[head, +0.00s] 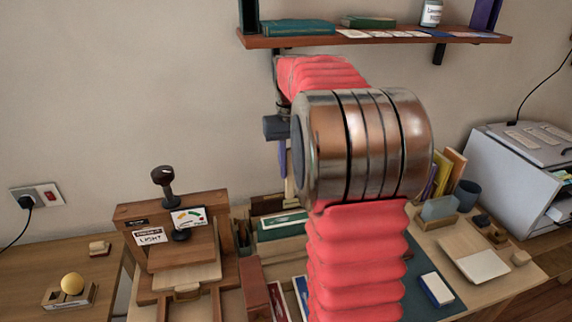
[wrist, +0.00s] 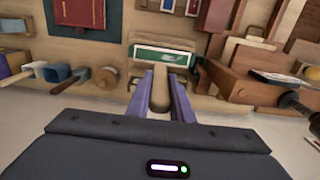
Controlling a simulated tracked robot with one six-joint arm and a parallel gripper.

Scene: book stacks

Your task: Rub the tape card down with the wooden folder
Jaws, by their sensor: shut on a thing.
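My gripper (wrist: 160,88) points down, its purple fingers shut on a flat tan wooden strip with a rounded end, the wooden folder (wrist: 159,97). In the head view my gripper (head: 287,180) is partly hidden behind my arm, and the folder (head: 290,193) shows just below it. A green card with a pale border, apparently the tape card (wrist: 161,57), lies just beyond the folder's tip in the wrist view. In the head view the card (head: 285,220) lies on a green book-like block (head: 283,231), below the folder. I cannot tell whether they touch.
A wooden press (head: 180,240) with a dark knob and gauge stands to the left. A red book (head: 255,287) stands in front of the card. A dark mat with a blue-and-white block (head: 436,289) lies right. A wall shelf (head: 375,38) hangs above.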

